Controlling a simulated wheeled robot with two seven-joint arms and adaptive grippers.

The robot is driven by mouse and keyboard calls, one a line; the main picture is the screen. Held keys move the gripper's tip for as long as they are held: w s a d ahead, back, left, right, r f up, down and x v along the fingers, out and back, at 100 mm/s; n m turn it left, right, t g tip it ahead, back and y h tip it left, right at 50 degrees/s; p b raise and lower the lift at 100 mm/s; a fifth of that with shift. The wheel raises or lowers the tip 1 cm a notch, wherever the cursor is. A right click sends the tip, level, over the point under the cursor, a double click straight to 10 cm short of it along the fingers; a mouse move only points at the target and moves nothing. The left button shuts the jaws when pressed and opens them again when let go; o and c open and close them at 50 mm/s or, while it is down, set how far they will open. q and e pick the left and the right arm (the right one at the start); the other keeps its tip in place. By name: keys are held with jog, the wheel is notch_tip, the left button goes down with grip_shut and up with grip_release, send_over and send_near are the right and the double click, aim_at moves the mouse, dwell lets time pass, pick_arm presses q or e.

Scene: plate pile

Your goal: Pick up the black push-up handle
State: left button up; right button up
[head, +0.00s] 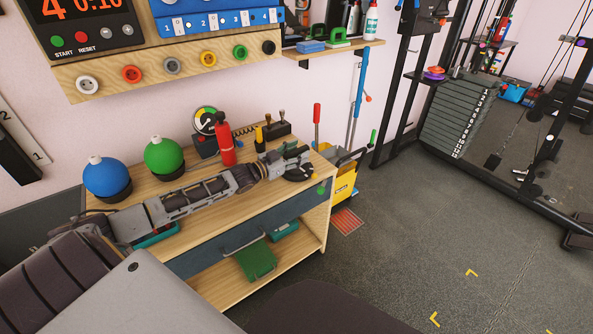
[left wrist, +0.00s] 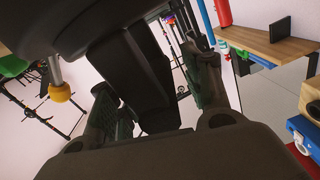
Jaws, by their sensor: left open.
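The black push-up handle (head: 299,174) appears as a dark, round-based shape on the wooden bench top near its right end, partly hidden by my left gripper. My left gripper (head: 288,158) reaches along the bench from the left, with its open fingers at the handle. In the left wrist view, a large black shape, apparently the handle (left wrist: 130,75), stands between the two spread fingers of the gripper (left wrist: 160,95). I cannot tell whether the fingers touch it. My right gripper is not in view.
A red cylinder (head: 225,142), a gauge (head: 205,121) and a black block with pegs (head: 276,130) stand close behind my gripper. Blue (head: 108,174) and green (head: 163,155) balls sit behind my forearm. A yellow bucket (head: 344,182) stands beyond the bench's right end. Open floor lies right.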

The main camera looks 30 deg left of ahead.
pick_arm(q)
grip_shut()
dwell(0.3)
jog(key=shift+r, duration=0.15)
dwell(0.3)
